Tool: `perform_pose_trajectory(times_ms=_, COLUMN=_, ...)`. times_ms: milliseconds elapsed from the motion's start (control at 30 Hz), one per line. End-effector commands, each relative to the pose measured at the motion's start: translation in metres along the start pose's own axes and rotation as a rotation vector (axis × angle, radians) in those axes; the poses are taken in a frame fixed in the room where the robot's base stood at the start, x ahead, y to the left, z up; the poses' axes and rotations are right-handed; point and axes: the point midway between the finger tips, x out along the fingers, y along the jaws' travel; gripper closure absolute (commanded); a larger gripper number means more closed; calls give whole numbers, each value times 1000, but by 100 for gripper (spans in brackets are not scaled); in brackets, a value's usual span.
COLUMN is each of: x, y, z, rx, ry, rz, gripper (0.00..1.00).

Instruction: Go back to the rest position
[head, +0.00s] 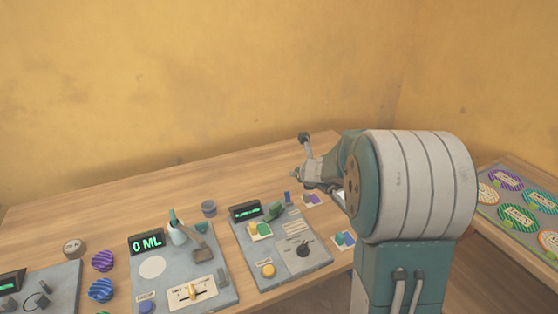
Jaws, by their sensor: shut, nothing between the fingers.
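My gripper (296,175) is small in the head view, at the left end of my arm, over the back right part of the long wooden table. It is shut with nothing seen in it. A dark-tipped post (306,148) rises right beside it; I cannot tell whether it belongs to my arm or to something behind. My large teal and white arm link fills the right middle and hides part of the table.
A side table at right holds a board of round plates (518,215).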

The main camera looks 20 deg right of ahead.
Motion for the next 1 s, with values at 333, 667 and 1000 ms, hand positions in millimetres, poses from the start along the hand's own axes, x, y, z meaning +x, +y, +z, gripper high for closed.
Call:
perform_pose_trajectory(times_ms=333, x=-36, y=50, z=20, rx=-346, ry=-27, rz=99, gripper=100)
perform_pose_trajectory(times_ms=667, x=-151, y=168, z=3, rx=-1413, ry=-91, rz=362, gripper=100)
perform_pose_trajectory(times_ms=1000, x=-258, y=201, z=-75, rx=-2467, ry=-82, rz=581, gripper=100)
